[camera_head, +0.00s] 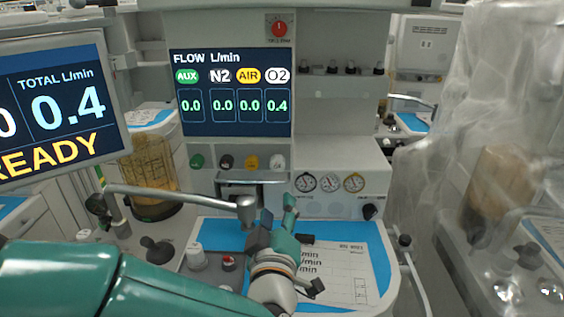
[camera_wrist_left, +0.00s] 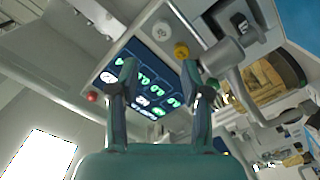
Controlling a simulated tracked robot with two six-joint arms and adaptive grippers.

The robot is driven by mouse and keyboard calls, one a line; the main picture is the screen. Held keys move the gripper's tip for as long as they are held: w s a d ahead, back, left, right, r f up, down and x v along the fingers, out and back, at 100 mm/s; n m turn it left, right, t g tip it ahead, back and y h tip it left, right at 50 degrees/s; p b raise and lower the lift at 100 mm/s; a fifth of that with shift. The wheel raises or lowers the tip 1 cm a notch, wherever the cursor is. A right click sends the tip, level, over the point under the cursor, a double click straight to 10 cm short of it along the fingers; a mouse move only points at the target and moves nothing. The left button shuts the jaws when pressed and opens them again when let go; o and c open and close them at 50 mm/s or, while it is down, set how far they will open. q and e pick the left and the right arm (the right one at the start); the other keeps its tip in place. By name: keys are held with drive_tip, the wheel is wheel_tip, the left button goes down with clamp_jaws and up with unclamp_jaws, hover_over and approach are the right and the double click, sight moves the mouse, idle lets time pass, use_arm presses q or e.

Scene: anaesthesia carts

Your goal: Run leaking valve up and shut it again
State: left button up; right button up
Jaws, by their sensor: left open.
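The flow screen (camera_head: 232,92) reads 0.0 for AUX, N2 and AIR and 0.4 for O2. Below it is a row of valve knobs: green (camera_head: 197,161), black (camera_head: 227,162), yellow (camera_head: 251,162) and white (camera_head: 277,162). In the left wrist view the white knob (camera_wrist_left: 160,33) and yellow knob (camera_wrist_left: 181,50) show beyond the fingers, beside the flow screen (camera_wrist_left: 140,62). My left gripper (camera_head: 277,212) is open and empty, over the worktop below the knobs and apart from them. Its two fingers also show in the left wrist view (camera_wrist_left: 158,78). My right gripper is out of view.
A grey metal arm (camera_head: 180,194) crosses just left of my left gripper. The blue worktop (camera_head: 375,255) holds a printed sheet (camera_head: 345,275). Pressure gauges (camera_head: 329,182) sit right of the knobs. A monitor (camera_head: 55,110) stands left, and a plastic-draped cart (camera_head: 500,120) right.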

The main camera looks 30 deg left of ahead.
sight(278, 168)
use_arm(q)
drive_tip(key=x, duration=0.5)
drive_tip(key=p+x, duration=0.1)
drive_tip(key=x, duration=0.4)
drive_tip(key=p+x, duration=0.1)
drive_tip(key=x, duration=0.5)
drive_tip(key=shift+s+a, duration=0.1)
drive_tip(key=shift+a, duration=0.3)
drive_tip(key=shift+c, duration=0.2)
drive_tip(key=c, duration=0.8)
drive_tip(key=shift+m, duration=0.5)
drive_tip(key=shift+c, duration=0.2)
drive_tip(key=shift+m+b, duration=0.35)
drive_tip(key=shift+m, duration=0.85)
drive_tip(key=o, duration=0.9)
drive_tip(key=shift+s, duration=0.1)
